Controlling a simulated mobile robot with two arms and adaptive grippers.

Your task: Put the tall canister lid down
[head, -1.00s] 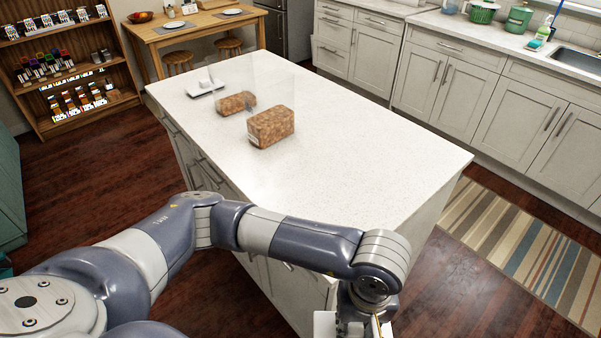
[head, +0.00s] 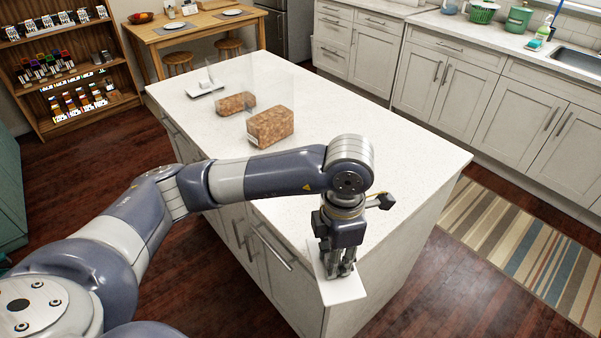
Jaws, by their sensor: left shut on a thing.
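The lid is a white flat square piece (head: 345,291), held flat by my left gripper (head: 342,270). The gripper points down and is shut on the lid's upper side. The lid is at the near corner of the white island top; I cannot tell whether it touches the counter. Two clear canisters with brown contents stand farther back on the island: a near one (head: 270,128) and a far one (head: 236,103). Their clear walls are faint. A second white lid (head: 205,90) lies beyond them. My right gripper is not in view.
The island top (head: 400,165) is clear to the right of the canisters and toward its right end. A wooden table (head: 205,32) and a shelf of small goods (head: 62,70) stand at the back left. White cabinets (head: 440,80) run along the right. A striped rug (head: 530,245) lies on the floor.

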